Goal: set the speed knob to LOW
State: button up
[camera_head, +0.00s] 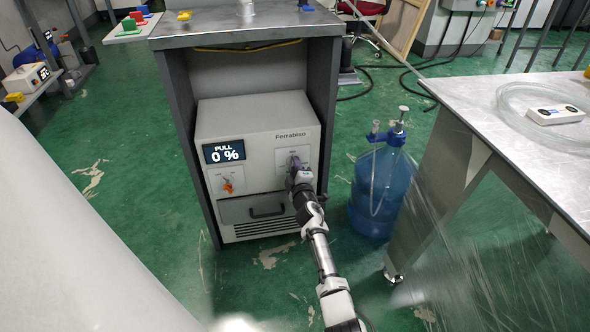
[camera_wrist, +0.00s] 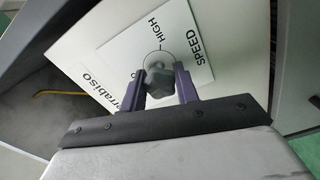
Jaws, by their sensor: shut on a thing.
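The speed knob (camera_wrist: 158,80) is a dark grey lobed knob on a white plate (camera_wrist: 148,45) marked SPEED and HIGH in the wrist view. My gripper (camera_wrist: 160,88) is shut on the knob, one purple finger on each side. The LOW mark is hidden, and I cannot tell which mark the knob points to. In the head view my gripper (camera_head: 298,176) covers the knob at the right of the grey Ferrabiso machine (camera_head: 262,115). The machine's display (camera_head: 224,152) reads PULL 0 %.
An orange-red switch (camera_head: 228,186) sits on the machine's left panel, above a drawer with a dark handle (camera_head: 268,208). The machine stands between the legs of a metal bench (camera_head: 245,30). A blue water bottle (camera_head: 380,190) stands right of it, near a table (camera_head: 500,110).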

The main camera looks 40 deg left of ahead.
jog(key=n, duration=0.5)
jog(key=shift+n, duration=0.4)
jog(key=n, duration=0.5)
jog(key=shift+b, duration=0.3)
jog(key=n, duration=0.5)
jog(key=shift+n, duration=0.4)
jog(key=n, duration=0.5)
jog(key=o, duration=1)
jog(key=shift+c, duration=0.2)
jog(key=shift+d, duration=0.1)
